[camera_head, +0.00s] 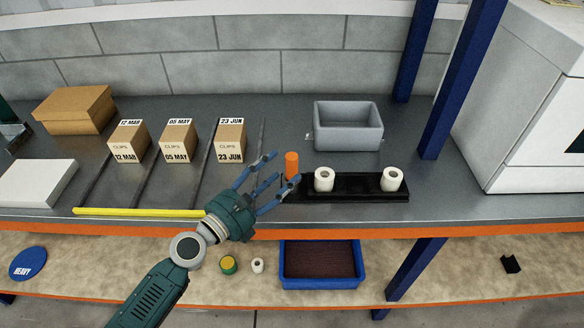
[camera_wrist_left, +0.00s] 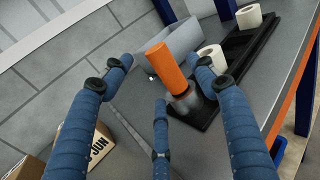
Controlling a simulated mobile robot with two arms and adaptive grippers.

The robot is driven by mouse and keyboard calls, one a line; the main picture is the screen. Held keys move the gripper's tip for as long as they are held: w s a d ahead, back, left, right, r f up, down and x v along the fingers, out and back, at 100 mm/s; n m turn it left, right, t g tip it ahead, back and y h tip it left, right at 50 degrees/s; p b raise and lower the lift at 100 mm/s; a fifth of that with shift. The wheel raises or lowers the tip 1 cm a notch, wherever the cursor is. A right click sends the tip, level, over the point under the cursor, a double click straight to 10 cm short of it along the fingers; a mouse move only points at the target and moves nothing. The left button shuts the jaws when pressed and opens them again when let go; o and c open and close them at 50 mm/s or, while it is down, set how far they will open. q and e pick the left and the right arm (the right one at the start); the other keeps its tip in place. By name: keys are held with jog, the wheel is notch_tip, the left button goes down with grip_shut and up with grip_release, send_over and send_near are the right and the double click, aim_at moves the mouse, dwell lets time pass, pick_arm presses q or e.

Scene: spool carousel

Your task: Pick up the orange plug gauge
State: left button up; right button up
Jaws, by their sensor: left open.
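In the left wrist view the gauge lies beyond and between the open fingers (camera_wrist_left: 158,88), and nothing is held. I cannot tell whether any finger touches it. My right gripper is not in view.
Two white spools (camera_head: 324,180) stand on the rack right of the gauge. A grey bin (camera_head: 348,142) is behind. Several clip boxes (camera_head: 178,141) stand left between dividers. A yellow strip (camera_head: 138,212) edges the shelf. A blue bin (camera_head: 320,284) sits on the shelf below.

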aim_at(289, 163)
pick_arm(q)
jog(key=x, duration=0.4)
jog(key=shift+w+d, duration=0.2)
jog(key=shift+w, duration=0.1)
jog(key=shift+w+d, duration=0.25)
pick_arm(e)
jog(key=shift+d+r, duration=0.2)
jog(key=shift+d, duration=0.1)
pick_arm(q)
jog(key=shift+s+a, duration=0.1)
jog(key=shift+c, duration=0.6)
jog(key=c, duration=1.3)
jog(key=shift+c, duration=0.2)
